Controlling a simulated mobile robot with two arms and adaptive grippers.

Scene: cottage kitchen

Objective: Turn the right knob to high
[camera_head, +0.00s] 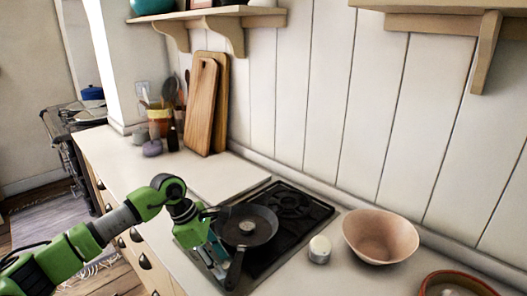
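The black gas hob (322,212) is set into the pale counter. A dark frying pan (262,228) rests on its near burner, with the handle pointing toward me. My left arm reaches in from the left, and my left gripper (212,262) hangs at the hob's front left edge, beside the pan and its handle. The gripper is small and partly mixed with the pan's outline, so I cannot tell if its fingers are open or shut. I cannot make out the right knob or its setting. My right gripper is out of view.
A small white jar (319,250) and a pinkish bowl (381,237) stand right of the hob. A brown-rimmed bowl (455,283) is at the lower right. Wooden boards (201,105) and a utensil pot (159,121) stand at the back. Wooden shelves hang above.

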